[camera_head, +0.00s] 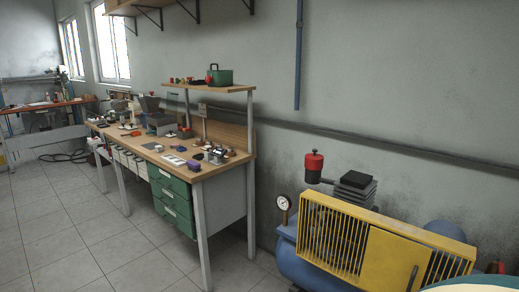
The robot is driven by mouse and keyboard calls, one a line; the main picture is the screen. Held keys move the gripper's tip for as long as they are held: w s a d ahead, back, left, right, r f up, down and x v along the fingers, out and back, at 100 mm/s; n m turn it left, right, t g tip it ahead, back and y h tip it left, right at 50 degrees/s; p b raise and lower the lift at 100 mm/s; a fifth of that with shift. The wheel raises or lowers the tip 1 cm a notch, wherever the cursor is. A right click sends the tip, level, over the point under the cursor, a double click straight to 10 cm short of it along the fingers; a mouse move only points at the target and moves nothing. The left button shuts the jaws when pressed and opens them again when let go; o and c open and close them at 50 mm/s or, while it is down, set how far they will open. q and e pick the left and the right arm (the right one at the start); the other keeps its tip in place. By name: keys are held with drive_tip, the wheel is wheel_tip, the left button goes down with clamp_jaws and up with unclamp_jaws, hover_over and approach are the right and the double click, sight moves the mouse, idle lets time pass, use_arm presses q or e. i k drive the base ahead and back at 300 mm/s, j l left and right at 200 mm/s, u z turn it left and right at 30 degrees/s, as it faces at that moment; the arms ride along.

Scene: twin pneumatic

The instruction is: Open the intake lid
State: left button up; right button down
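A blue compressor (297,266) stands at the lower right against the wall, cut off by the bottom edge of the view. A red cylinder with a dark base (314,164) sticks up at its back left; it looks like an air intake with a cap on it. I cannot tell for sure which part is the intake lid. A yellow slatted guard (335,232) covers the compressor's front, with a plain yellow panel (393,262) in its middle. Neither of my grippers is in view.
A round gauge (284,203) sits at the compressor's left. A wooden workbench (215,166) with green drawers (171,182), tools and small parts runs along the wall. A blue pipe (298,60) comes down the wall. The tiled floor (70,240) at left is clear.

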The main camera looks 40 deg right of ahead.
sight(314, 161)
drive_tip(key=i+j+z, duration=0.15)
drive_tip(key=i+j, duration=0.15)
drive_tip(key=i, duration=0.3)
drive_tip(key=i+j+z, duration=0.15)
drive_tip(key=i+j, duration=0.25)
drive_tip(key=i, duration=0.15)
drive_tip(key=i+z, duration=0.2)
drive_tip(key=z, duration=0.2)
drive_tip(key=i+z, duration=0.2)
drive_tip(key=z, duration=0.2)
drive_tip(key=i+j+z, duration=0.1)
drive_tip(key=z, duration=0.3)
drive_tip(key=i+j+z, duration=0.2)
drive_tip(key=z, duration=0.2)
drive_tip(key=i+j+z, duration=0.1)
drive_tip(key=z, duration=0.35)
drive_tip(key=i+j+z, duration=0.25)
drive_tip(key=z, duration=0.2)
drive_tip(key=i+j+z, duration=0.15)
drive_tip(key=z, duration=0.3)
drive_tip(key=j, duration=0.1)
